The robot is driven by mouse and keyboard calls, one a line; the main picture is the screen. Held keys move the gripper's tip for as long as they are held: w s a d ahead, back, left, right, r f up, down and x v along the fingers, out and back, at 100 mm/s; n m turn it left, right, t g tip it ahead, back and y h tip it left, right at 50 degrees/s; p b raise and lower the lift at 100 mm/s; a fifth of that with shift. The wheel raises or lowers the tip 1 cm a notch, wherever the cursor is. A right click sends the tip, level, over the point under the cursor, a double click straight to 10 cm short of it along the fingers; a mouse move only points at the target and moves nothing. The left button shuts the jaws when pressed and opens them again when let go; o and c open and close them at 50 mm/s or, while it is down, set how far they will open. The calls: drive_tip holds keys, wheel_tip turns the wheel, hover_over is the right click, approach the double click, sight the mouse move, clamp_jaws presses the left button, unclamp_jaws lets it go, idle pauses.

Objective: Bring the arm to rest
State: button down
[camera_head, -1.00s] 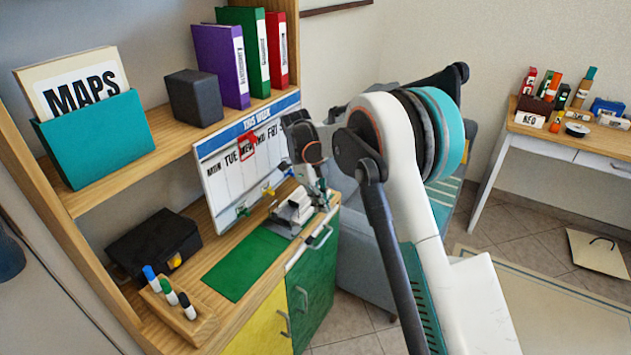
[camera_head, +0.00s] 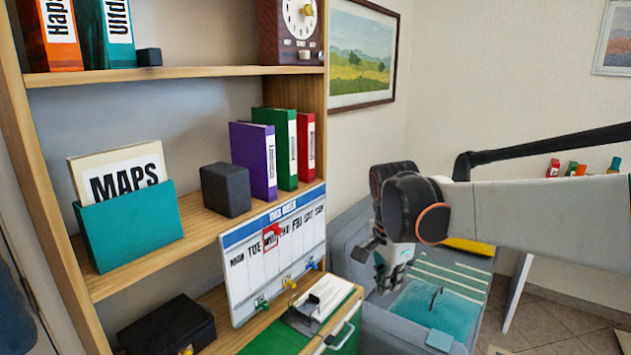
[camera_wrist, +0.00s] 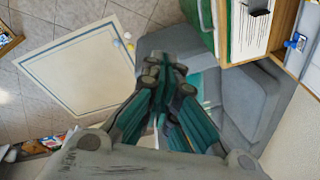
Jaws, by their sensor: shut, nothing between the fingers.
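My gripper (camera_head: 381,277) hangs from the arm at right of centre in the head view, in the air in front of the grey seat-like furniture (camera_head: 357,262) and right of the shelf unit. Its fingers point down and hold nothing. In the wrist view the teal-lined fingers of my gripper (camera_wrist: 166,68) are closed together, with grey furniture and floor beyond them. My white and black arm (camera_head: 530,210) reaches in from the right edge, roughly level.
The wooden shelf unit (camera_head: 190,71) stands left with binders, a maps holder (camera_head: 130,227) and a dark box (camera_head: 225,189). A weekly board (camera_head: 250,268) leans near the gripper's left. A pale rug (camera_wrist: 78,70) lies on open floor.

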drive_tip(key=s+d+n+t, duration=0.2)
drive_tip(key=s+n, duration=0.4)
drive_tip(key=s, duration=0.4)
drive_tip(key=s+d+f+n+t+y, duration=0.1)
drive_tip(key=s+d+n+t, duration=0.1)
drive_tip(key=s+n, duration=0.5)
drive_tip(key=s+t, duration=0.1)
drive_tip(key=s, duration=0.3)
drive_tip(key=shift+s+d+f, duration=0.2)
drive_tip(key=shift+s+d, duration=0.1)
drive_tip(key=shift+d, duration=0.05)
